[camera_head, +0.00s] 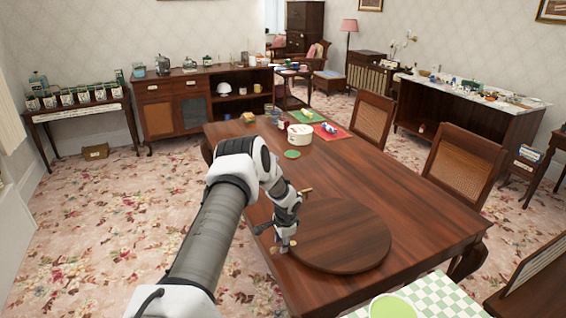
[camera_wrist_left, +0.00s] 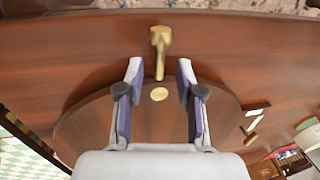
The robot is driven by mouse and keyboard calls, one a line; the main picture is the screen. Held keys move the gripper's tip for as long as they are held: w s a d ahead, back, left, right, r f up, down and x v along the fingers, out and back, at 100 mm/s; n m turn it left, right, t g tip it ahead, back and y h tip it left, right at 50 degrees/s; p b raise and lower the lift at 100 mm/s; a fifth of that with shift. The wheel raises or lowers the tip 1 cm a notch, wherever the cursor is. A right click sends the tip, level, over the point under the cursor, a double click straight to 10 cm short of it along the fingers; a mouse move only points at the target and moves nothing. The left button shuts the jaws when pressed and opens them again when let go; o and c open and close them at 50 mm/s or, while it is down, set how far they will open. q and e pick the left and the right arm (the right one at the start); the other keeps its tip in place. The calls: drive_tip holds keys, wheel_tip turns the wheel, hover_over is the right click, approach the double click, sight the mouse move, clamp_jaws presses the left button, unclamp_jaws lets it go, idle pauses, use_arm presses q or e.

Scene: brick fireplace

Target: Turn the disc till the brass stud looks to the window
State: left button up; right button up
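The round wooden disc (camera_head: 345,240) lies flat on the dining table (camera_head: 420,195). My left gripper (camera_head: 284,246) points down at the disc's left edge. In the left wrist view the gripper (camera_wrist_left: 159,72) is open, with a finger on either side and a gap between. A round brass stud (camera_wrist_left: 159,94) shows on the disc between the fingers. A brass pointer-like piece (camera_wrist_left: 160,45) stands just outside the disc's rim, ahead of the stud. Another brass piece (camera_wrist_left: 253,124) lies off to the right. Contact with the disc cannot be told. My right gripper is not in view.
A white round tin (camera_head: 300,134), a green coaster (camera_head: 292,154) and a red mat (camera_head: 328,131) are on the table's far end. A green checked cloth (camera_head: 445,295) is at the near right. Chairs (camera_head: 465,165) line the right side. A pale window-like strip (camera_head: 271,16) shows at the back.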

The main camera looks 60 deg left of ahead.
use_arm(q)
wheel_tip(320, 180, up, 10)
drive_tip(key=d, duration=0.2)
drive_tip(key=shift+s, duration=0.15)
drive_tip(key=shift+s+f, duration=0.1)
drive_tip(key=shift+f, duration=0.1)
